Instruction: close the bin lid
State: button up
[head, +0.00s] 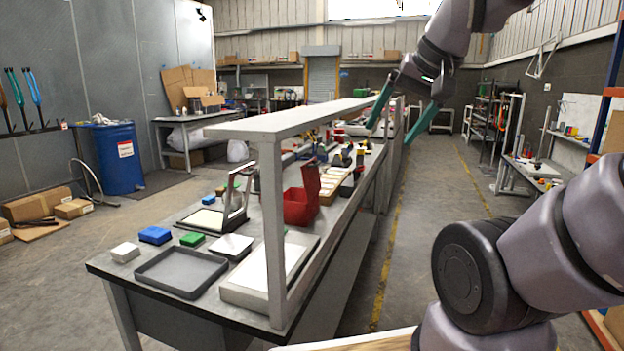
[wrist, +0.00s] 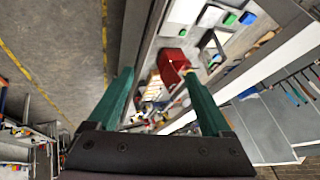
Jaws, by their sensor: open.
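A red bin (head: 299,206) stands on the workbench, behind the grey frame's near post. Its red lid (head: 311,178) is raised and stands upright at the bin's right side. The red bin also shows in the wrist view (wrist: 172,62), beyond and between my fingertips; bin and lid are hard to tell apart there. My gripper (head: 389,134) has two teal fingers spread apart, with nothing between them. It is in the air above the right edge of the bench, higher than the lid and apart from it. It also shows in the wrist view (wrist: 158,73).
A grey shelf (head: 300,118) on posts runs over the bench, left of my gripper. A black tray (head: 181,272), a white panel (head: 232,246), and green and blue blocks lie nearer. The floor right of the bench is clear.

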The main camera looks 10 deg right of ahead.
aim_at(310, 173)
jog(key=i+l+z, duration=0.2)
jog(key=i+l, duration=0.4)
jog(key=i+l+z, duration=0.15)
jog(key=i, duration=0.35)
